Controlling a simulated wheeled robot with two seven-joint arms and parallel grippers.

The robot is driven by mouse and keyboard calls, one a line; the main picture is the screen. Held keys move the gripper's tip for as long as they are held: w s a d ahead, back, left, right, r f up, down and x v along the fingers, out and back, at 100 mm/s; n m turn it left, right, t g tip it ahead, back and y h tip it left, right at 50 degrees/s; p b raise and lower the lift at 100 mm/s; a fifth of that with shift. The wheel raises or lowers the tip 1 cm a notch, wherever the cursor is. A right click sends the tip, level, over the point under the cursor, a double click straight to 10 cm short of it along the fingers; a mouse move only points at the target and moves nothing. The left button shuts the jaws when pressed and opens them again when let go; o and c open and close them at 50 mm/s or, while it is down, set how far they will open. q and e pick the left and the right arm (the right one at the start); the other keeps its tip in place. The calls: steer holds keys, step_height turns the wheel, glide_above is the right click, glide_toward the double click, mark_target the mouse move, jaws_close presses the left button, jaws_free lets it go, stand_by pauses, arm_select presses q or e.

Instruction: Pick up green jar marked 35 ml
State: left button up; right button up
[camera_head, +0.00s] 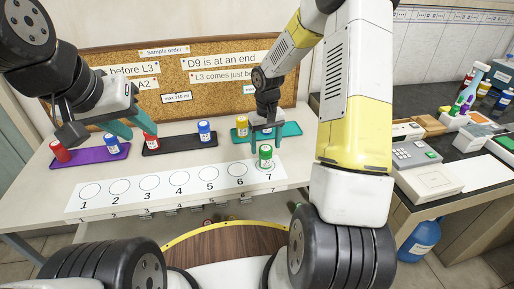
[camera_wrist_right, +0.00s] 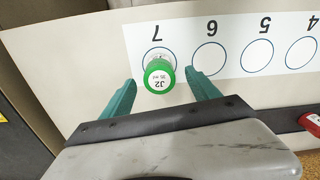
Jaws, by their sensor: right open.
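The green jar (camera_head: 266,156) stands upright on circle 7 of the white numbered strip (camera_head: 103,203). In the right wrist view its green lid (camera_wrist_right: 158,77) carries a white label that seems to read J2 and 35 ml. My right gripper (camera_head: 265,133) is open and empty, above and just behind the jar in the head view. In the right wrist view its teal fingertips (camera_wrist_right: 161,78) lie to either side of the lid, apart from it. My left gripper (camera_head: 138,127) looks open and empty, over the left side of the table near the purple and black mats.
A purple mat (camera_head: 88,157) holds red and blue jars. A black mat (camera_head: 178,146) holds red and blue jars. A teal mat (camera_head: 292,129) holds a yellow jar (camera_head: 242,126). A corkboard (camera_head: 190,66) stands behind. Circles 1 to 6 are empty.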

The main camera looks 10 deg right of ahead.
mark_target(266, 157)
step_height(266, 157, down, 6)
steer(key=shift+w, duration=0.1)
steer(key=c, duration=1.5)
steer(key=shift+o, duration=0.2)
steer(key=shift+r, duration=0.1)
